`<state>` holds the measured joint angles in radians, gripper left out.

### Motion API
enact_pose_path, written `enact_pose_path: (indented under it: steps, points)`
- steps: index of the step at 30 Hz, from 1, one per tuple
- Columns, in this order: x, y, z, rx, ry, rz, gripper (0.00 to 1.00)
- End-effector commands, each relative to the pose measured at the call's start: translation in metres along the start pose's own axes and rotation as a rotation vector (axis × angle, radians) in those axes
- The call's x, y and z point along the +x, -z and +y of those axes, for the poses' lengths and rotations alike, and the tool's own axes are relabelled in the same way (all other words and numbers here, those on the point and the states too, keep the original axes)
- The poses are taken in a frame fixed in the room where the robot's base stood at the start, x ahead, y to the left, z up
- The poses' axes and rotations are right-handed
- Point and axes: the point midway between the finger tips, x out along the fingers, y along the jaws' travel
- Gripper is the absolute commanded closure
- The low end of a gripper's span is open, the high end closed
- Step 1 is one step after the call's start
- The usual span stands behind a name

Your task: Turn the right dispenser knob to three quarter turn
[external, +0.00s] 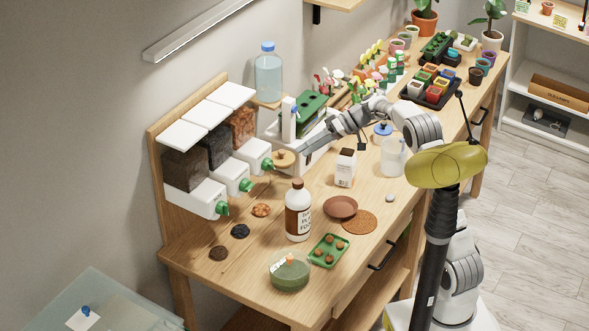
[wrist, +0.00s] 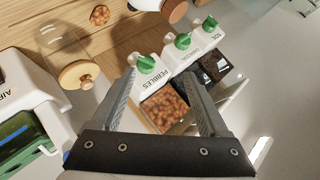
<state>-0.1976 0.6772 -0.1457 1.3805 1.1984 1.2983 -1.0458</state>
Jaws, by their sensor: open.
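The right dispenser, labelled PEBBLES (wrist: 158,85) in the wrist view, is a white box under a clear bin of brown pebbles (external: 242,126). Its green knob (external: 267,164) is on its front. The knob also shows in the wrist view (wrist: 147,64), just beyond the tips of my gripper (wrist: 159,74). My gripper is open and empty, with its fingers apart over the pebble dispenser and not visibly touching the knob. In the external view, my gripper (external: 300,150) is small, near the right dispenser. I cannot tell the knob's exact angle.
The charcoal knob (wrist: 183,41) and soil knob (wrist: 210,23) are close beside it. A glass jar with a round wooden lid (external: 283,159) stands close by. A white bottle (external: 298,212) and small piles (external: 240,231) occupy the table in front.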

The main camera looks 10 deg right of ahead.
Motion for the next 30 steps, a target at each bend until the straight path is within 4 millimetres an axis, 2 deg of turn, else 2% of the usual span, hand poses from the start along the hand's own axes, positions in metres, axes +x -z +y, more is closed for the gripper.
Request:
enact_pose_path:
  steps: [1, 9, 16, 20, 30]
  points:
    - [-0.003, -0.014, 0.01, 0.017, 0.012, 0.066, 0.22]
    - [-0.037, -0.048, 0.023, 0.082, 0.023, 0.36, 0.22]
    - [-0.045, -0.057, 0.025, 0.103, 0.011, 0.442, 0.22]
    - [-0.035, -0.051, 0.024, 0.103, 0.014, 0.442, 0.22]
    - [0.03, -0.022, 0.025, 0.103, 0.014, 0.439, 0.22]
